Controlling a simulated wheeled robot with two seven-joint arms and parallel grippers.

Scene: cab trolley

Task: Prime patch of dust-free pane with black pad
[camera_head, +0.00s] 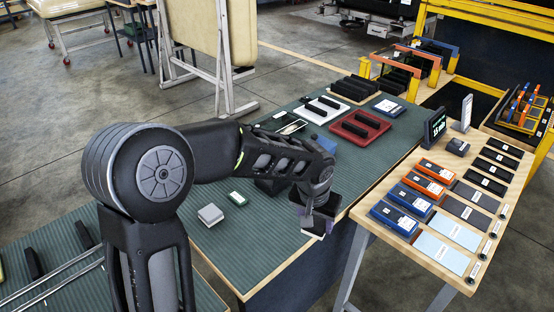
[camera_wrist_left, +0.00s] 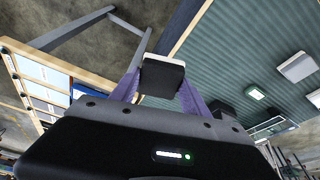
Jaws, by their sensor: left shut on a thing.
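My left gripper (camera_head: 316,222) reaches over the front right edge of the green ribbed mat, beside the wooden table. In the left wrist view, its purple fingers (camera_wrist_left: 160,88) are shut on a black pad (camera_wrist_left: 163,75) with a white strip along its far face. The pad is clear of both tables. Two pale blue panes (camera_head: 437,250) and (camera_head: 456,231) lie flat near the front of the wooden table, with dark panels (camera_head: 465,211) behind them. I cannot tell which pane is dust-free. My right gripper is not in view.
Blue boxes (camera_head: 396,219) and orange boxes (camera_head: 435,171) line the wooden table's left side. A small display (camera_head: 435,126) stands at its back. A white tray (camera_head: 318,110) and a red tray (camera_head: 361,127) hold black blocks. A gap separates the green bench (camera_head: 270,240) from the wooden table (camera_head: 400,250).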

